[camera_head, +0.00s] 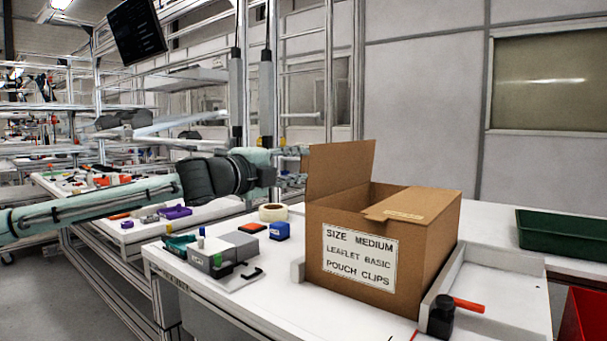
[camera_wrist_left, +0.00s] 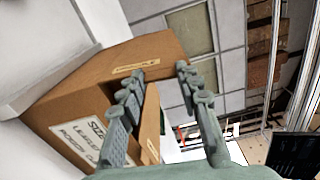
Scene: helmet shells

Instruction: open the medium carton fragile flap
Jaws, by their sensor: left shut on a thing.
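The medium carton (camera_head: 432,235) stands on the white table, its front printed SIZE MEDIUM. Its left flap (camera_head: 338,168) stands upright, tilted slightly. Its right flap (camera_head: 425,203) lies nearly flat over the opening with a small strip label, too small to read. My left gripper (camera_head: 300,165) is at the left edge of the raised flap, its fingertips partly hidden. My right gripper is not in view.
A grey box (camera_head: 205,260), a tape roll (camera_head: 273,212) and a blue block (camera_head: 280,231) lie left of the carton. A white tray (camera_head: 500,285) with a black and red item stands right. A green bin (camera_head: 560,235) is farther right.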

